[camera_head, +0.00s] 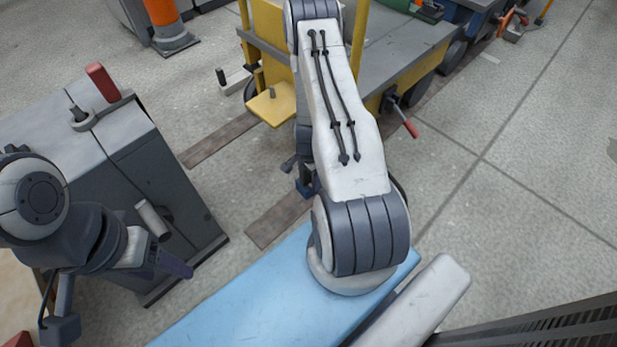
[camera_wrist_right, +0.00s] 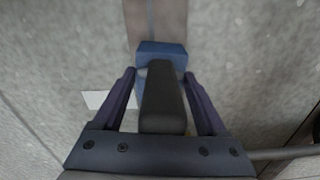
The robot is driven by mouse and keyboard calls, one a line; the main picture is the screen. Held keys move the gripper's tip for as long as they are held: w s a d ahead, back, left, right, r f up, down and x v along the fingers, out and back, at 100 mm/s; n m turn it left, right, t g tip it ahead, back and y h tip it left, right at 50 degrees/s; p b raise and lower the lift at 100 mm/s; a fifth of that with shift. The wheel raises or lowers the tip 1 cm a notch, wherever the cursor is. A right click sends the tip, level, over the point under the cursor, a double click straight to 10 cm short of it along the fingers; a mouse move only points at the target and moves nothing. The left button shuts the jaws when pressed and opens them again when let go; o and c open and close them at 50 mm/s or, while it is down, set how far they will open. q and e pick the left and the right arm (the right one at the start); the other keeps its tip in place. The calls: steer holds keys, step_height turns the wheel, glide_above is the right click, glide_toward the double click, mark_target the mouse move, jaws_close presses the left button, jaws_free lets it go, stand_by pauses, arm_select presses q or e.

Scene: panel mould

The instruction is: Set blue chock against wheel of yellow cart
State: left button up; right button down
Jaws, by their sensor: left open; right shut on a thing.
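The blue chock (camera_wrist_right: 160,52) is beyond the fingertips in the right wrist view, with a dark handle running back between the fingers. My right gripper (camera_wrist_right: 159,76) is shut on it. In the head view a small blue part of the chock (camera_head: 306,188) shows below my right arm, which hides most of that gripper. The yellow cart (camera_head: 385,75) stands at the top centre, partly behind my right arm. A dark wheel (camera_head: 251,90) shows in part at its left side. My left gripper (camera_head: 172,262) is open and empty beside the grey cabinet.
A grey cabinet (camera_head: 130,150) with a red handle stands at the left. Brown strips (camera_head: 218,138) lie on the floor. An orange-and-grey post (camera_head: 170,28) stands at the back left. My light-blue front is at the bottom. Floor at the right is clear.

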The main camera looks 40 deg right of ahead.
steer(key=shift+f+b, duration=0.6)
jaws_free()
steer(key=shift+r, duration=0.1)
step_height(320, 180, up, 10)
steer(key=p, duration=1)
steer(key=shift+r+p, duration=0.2)
steer(key=shift+p, duration=0.2)
